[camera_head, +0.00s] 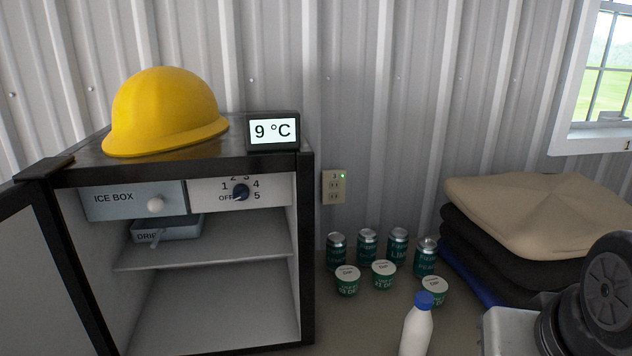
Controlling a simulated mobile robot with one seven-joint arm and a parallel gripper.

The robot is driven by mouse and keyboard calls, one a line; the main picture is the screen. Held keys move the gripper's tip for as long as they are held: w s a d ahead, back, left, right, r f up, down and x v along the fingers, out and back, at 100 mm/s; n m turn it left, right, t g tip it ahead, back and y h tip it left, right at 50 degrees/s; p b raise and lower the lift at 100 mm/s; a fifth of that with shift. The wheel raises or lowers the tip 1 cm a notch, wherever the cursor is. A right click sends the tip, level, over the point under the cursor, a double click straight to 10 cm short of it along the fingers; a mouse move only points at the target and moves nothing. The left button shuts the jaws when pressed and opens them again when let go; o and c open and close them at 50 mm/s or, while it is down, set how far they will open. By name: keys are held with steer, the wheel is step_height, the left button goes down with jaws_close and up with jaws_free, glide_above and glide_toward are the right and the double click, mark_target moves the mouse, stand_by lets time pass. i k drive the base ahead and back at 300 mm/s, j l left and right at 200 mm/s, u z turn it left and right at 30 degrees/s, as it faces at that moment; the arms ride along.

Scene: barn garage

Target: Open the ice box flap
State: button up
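The ice box flap (112,203) is a pale grey-blue panel at the upper left inside a small black fridge (307,240). It reads "ICE BOX" and has a round white knob (155,204) near its right end. The flap looks closed. The fridge door (40,285) stands open to the left. A drip tray (180,232) sits below the flap, above a shelf (255,243). A dial (241,192) set in a white panel is right of the flap. My gripper is not in view.
A yellow hard hat (165,112) and a display reading 9 °C (273,131) sit on the fridge. Several cans (367,246), small tubs (383,274) and a blue-capped white bottle (416,328) stand right of it. Folded cloths (540,215) lie farther right.

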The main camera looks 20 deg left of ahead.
mark_target(140, 200)
steer(key=u, duration=1.9)
